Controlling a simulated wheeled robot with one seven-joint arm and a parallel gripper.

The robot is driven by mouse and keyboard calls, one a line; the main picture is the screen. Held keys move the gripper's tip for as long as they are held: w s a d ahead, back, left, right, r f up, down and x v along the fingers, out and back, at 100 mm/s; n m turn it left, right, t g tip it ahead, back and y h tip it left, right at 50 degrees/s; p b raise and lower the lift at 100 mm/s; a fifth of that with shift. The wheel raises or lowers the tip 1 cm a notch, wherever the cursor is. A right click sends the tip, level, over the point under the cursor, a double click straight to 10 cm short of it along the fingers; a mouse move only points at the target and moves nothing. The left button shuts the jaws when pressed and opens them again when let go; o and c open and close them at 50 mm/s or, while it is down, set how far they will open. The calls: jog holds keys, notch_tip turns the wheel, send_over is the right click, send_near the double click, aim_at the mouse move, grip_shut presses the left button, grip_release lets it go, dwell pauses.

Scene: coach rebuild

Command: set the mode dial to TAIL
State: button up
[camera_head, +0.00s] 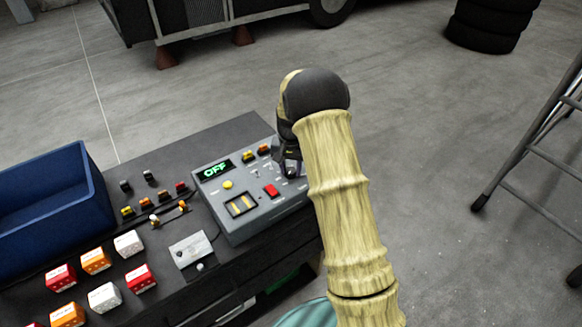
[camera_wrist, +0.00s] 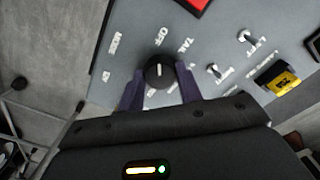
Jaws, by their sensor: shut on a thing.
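The mode dial is a round black knob (camera_wrist: 158,72) with a white pointer line, on the grey control box (camera_head: 230,208). In the wrist view, labels around it include OFF and one that seems to read TAIL, to the right of OFF. The pointer line is roughly upright in that view, near the OFF label. My gripper (camera_wrist: 160,88) is shut on the knob, one dark finger on each side. In the head view my gripper (camera_head: 289,165) is at the box's right side and hides the dial. The display (camera_head: 215,171) reads OFF in green.
The box also has a red button (camera_head: 271,190), a yellow button (camera_head: 227,184), and small toggle switches (camera_wrist: 215,70) near the dial. A blue bin (camera_head: 85,205) and several colored blocks (camera_head: 95,261) are on the dark bench. A ladder (camera_head: 530,145) stands at right.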

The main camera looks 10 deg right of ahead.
jog(key=shift+m, duration=0.3)
jog(key=m+p, duration=0.1)
jog(key=m, duration=0.3)
jog(key=shift+r, duration=0.1)
jog(key=m+p, duration=0.1)
jog(key=m, duration=0.4)
jog(key=shift+w, duration=0.1)
dwell(0.5)
jog(key=o, duration=1)
